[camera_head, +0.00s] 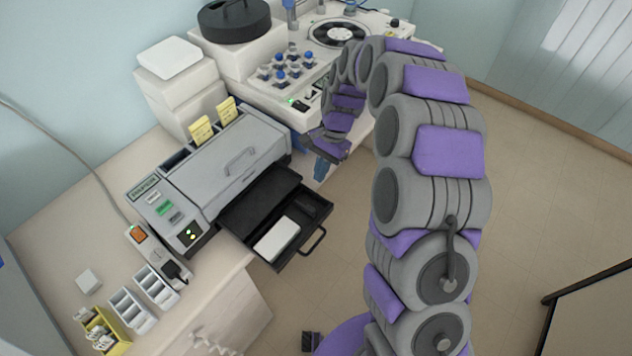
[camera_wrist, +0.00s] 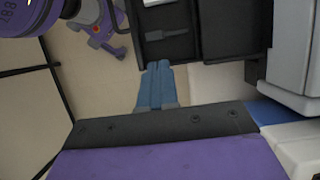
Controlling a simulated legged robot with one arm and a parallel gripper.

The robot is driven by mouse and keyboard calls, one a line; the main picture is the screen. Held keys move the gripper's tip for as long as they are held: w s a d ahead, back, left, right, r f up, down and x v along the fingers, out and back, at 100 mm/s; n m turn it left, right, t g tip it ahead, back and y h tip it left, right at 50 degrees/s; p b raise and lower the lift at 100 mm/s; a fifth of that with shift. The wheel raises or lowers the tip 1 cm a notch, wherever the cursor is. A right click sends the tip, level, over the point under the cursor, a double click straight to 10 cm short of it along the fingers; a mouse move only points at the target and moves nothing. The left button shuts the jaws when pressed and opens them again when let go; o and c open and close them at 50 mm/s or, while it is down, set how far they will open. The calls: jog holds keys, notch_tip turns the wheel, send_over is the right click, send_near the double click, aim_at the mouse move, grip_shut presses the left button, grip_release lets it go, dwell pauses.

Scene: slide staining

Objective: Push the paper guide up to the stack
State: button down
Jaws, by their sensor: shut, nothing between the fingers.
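A white paper stack (camera_head: 276,239) lies in the pulled-out black tray (camera_head: 247,221) of the grey printer-like machine. The dark paper guide (camera_head: 306,206) stands in the same tray, right of the stack, with a gap between them. In the wrist view the tray (camera_wrist: 183,48) is at the top, and the guide (camera_wrist: 166,34) appears as a dark piece with a pale edge. My gripper (camera_head: 320,170) has blue fingers, pressed together and empty, beside the tray's right end. In the wrist view the fingertips (camera_wrist: 158,66) point at the tray, just short of its wall.
The grey machine (camera_head: 225,165) stands behind the tray. A rack of blue-topped bottles (camera_head: 282,68) and a turntable-like device (camera_head: 338,34) are further back. The tray handle (camera_head: 315,241) sticks out over open floor. White bins (camera_head: 133,309) are at the front left.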

aim_at(304, 207)
jog(key=w+d+b, duration=0.4)
jog(key=b, duration=0.1)
jog(key=s+a+f+b, duration=0.1)
jog(key=s+f, duration=0.1)
jog(key=s+a+f+b, duration=0.1)
jog(key=a+f, duration=0.1)
jog(key=f, duration=0.1)
jog(key=s+a+f+b, duration=0.1)
jog(key=s+f, duration=0.1)
jog(key=f, duration=0.1)
jog(key=shift+s+a+f, duration=0.15)
jog(key=shift+s, duration=0.15)
jog(key=shift+s+a, duration=0.3)
jog(key=shift+s+a+p, duration=0.5)
jog(key=shift+s+a, duration=0.1)
jog(key=shift+s, duration=0.2)
jog(key=shift+s+a+p, duration=0.45)
jog(key=shift+s+a, duration=0.15)
jog(key=shift+s, duration=0.2)
jog(key=shift+s+a, duration=0.2)
jog(key=shift+s, duration=0.1)
